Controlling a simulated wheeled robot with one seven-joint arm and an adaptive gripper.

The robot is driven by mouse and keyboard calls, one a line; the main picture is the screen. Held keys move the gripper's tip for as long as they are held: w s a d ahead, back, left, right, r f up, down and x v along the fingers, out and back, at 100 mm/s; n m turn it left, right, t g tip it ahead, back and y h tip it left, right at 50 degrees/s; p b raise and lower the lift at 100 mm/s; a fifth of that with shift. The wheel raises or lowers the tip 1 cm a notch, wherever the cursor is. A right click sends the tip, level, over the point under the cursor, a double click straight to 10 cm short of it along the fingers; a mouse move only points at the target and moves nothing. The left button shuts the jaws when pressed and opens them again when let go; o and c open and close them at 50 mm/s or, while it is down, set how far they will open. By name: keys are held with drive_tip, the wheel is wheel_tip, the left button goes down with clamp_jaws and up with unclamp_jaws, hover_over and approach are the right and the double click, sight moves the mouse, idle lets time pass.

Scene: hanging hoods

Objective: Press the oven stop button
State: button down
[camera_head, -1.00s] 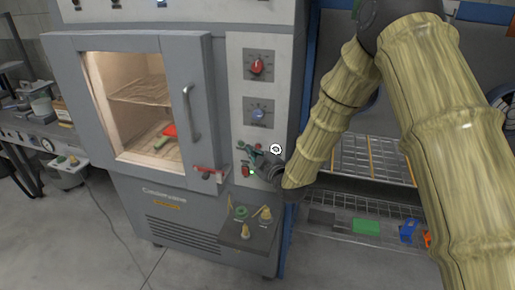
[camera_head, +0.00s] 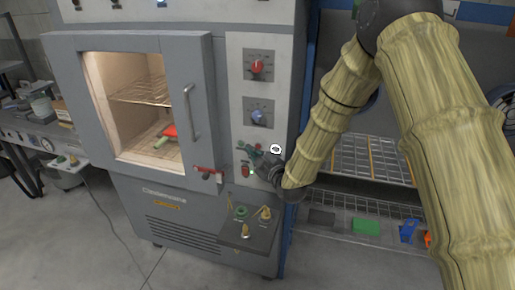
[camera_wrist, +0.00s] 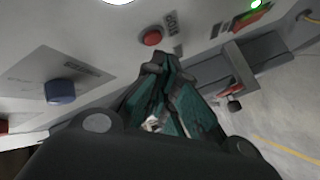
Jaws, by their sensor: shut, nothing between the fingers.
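The oven (camera_head: 180,200) has a control panel right of its door. In the wrist view, a round red button (camera_wrist: 152,38) with a printed label beside it sits on the panel, just beyond my fingertips. A small gap seems to show, but contact cannot be judged surely. In the head view, my gripper (camera_head: 247,150) is at the lower panel, and the button is not clearly visible behind it.
A blue knob (camera_wrist: 60,91) sits left of the button in the wrist view; a red knob (camera_head: 257,67) is higher on the panel. A red lit switch (camera_head: 246,171) is below my gripper. The door handle (camera_head: 190,112) and red latch (camera_head: 206,172) stick out nearby. A wire rack (camera_head: 365,160) stands right.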

drive_tip(key=shift+w+d+b, duration=0.25)
drive_tip(key=shift+w+b, duration=0.2)
drive_tip(key=shift+w, duration=0.3)
idle(0.8)
drive_tip(key=shift+s, duration=0.2)
drive_tip(key=shift+s+a, duration=0.25)
drive_tip(key=shift+s, duration=0.35)
idle(0.3)
drive_tip(key=shift+s+a+b, duration=0.15)
drive_tip(key=shift+s+a, duration=0.1)
drive_tip(key=shift+s, duration=0.55)
drive_tip(key=shift+s+a+b, duration=0.15)
drive_tip(key=shift+s+a, duration=0.15)
drive_tip(key=shift+s, duration=0.5)
drive_tip(key=shift+s+a+b, duration=0.15)
drive_tip(key=shift+s+a, duration=0.1)
drive_tip(key=shift+s, duration=0.55)
